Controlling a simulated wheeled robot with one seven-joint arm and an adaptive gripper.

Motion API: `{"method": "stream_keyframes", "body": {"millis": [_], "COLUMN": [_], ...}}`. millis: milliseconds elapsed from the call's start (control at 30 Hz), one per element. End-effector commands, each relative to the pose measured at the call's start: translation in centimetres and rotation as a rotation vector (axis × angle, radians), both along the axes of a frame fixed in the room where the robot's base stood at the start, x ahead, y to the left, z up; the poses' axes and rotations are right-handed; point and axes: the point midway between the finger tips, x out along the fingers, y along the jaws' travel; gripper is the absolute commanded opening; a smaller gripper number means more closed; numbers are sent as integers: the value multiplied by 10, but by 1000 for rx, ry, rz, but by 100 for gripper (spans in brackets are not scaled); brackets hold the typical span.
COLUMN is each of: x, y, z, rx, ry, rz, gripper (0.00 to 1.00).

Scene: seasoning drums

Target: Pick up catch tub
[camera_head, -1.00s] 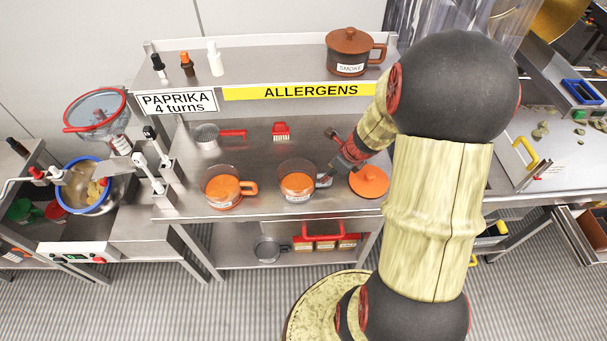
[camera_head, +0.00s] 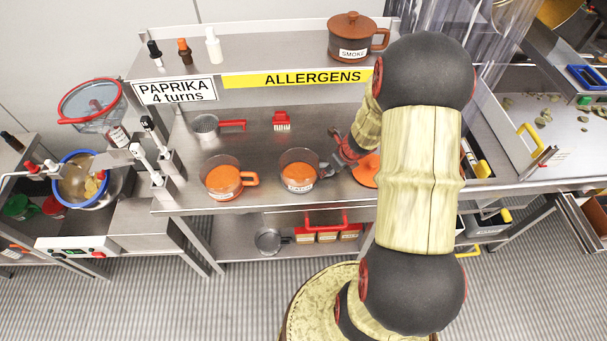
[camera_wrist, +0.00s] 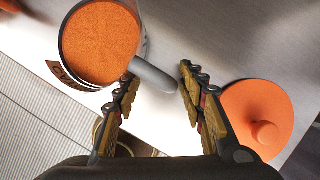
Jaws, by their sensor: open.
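A clear tub of orange powder with a grey handle (camera_head: 299,174) stands on the middle counter and has a small label. In the wrist view, this tub (camera_wrist: 100,42) is at the upper left, its handle pointing between my fingers. In the head view, my gripper (camera_head: 336,165) is just right of the tub, partly hidden by my arm.
An orange lid (camera_head: 364,172) lies right of my gripper, also in the wrist view (camera_wrist: 255,112). A similar tub with an orange handle (camera_head: 222,178) stands to the left. A brown pot (camera_head: 350,35) is on the upper shelf.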

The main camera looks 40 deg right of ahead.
Motion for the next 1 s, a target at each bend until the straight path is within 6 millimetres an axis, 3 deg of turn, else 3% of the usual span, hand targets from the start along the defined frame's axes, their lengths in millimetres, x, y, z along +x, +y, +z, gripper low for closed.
{"method": "stream_keyframes", "body": {"millis": [100,800,1000], "x": [0,0,0], "y": [0,0,0], "z": [1,2,2], "rx": [0,0,-1], "ry": [-1,-1,-1], "rz": [1,1,2], "gripper": [40,0,0]}}
